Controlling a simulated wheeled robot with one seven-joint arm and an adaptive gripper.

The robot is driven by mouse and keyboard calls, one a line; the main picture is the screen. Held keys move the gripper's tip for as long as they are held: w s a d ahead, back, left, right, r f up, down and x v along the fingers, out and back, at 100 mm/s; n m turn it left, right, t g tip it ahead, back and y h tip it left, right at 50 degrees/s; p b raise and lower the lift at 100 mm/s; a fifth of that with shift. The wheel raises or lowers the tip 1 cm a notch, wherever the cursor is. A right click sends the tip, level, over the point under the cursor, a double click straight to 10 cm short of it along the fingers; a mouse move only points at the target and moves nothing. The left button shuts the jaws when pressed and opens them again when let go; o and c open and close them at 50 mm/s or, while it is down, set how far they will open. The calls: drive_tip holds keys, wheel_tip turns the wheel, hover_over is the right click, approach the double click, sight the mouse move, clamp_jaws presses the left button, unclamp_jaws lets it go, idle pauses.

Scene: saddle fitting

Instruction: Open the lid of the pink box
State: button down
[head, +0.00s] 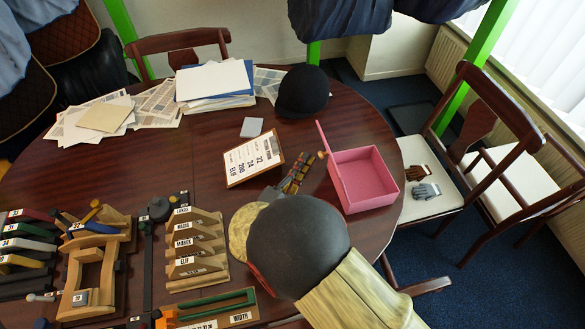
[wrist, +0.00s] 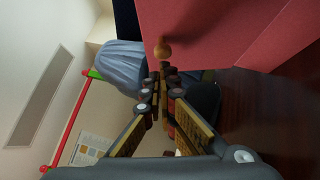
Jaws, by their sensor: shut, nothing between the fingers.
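The pink box (head: 372,188) stands open at the right side of the round table, and its empty inside shows. Its lid (head: 332,160) stands about upright along the box's left side, seen nearly edge-on. A small wooden knob (head: 322,154) sticks out from the lid to the left. My gripper (head: 303,160) is shut and empty, just left of the lid and below the knob in the picture. In the wrist view the closed fingertips (wrist: 160,78) lie close to the knob (wrist: 162,50) and the pink lid (wrist: 235,30). I cannot tell whether they touch.
A clipboard price card (head: 254,159) lies left of my gripper. A black riding helmet (head: 302,91) and paper stacks (head: 213,82) are at the back. Wooden racks (head: 194,245) fill the front left. A chair with gloves (head: 424,180) stands right of the table.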

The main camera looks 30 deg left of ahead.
drive_tip(key=shift+w+d, duration=0.1)
drive_tip(key=shift+d, duration=0.1)
drive_tip(key=shift+r, duration=0.1)
drive_tip(key=w+d+r+m+g+p, duration=0.2)
drive_tip(key=shift+w+d+r, duration=0.1)
drive_tip(key=shift+d+r, duration=0.1)
drive_tip(key=shift+d, duration=0.1)
idle(0.5)
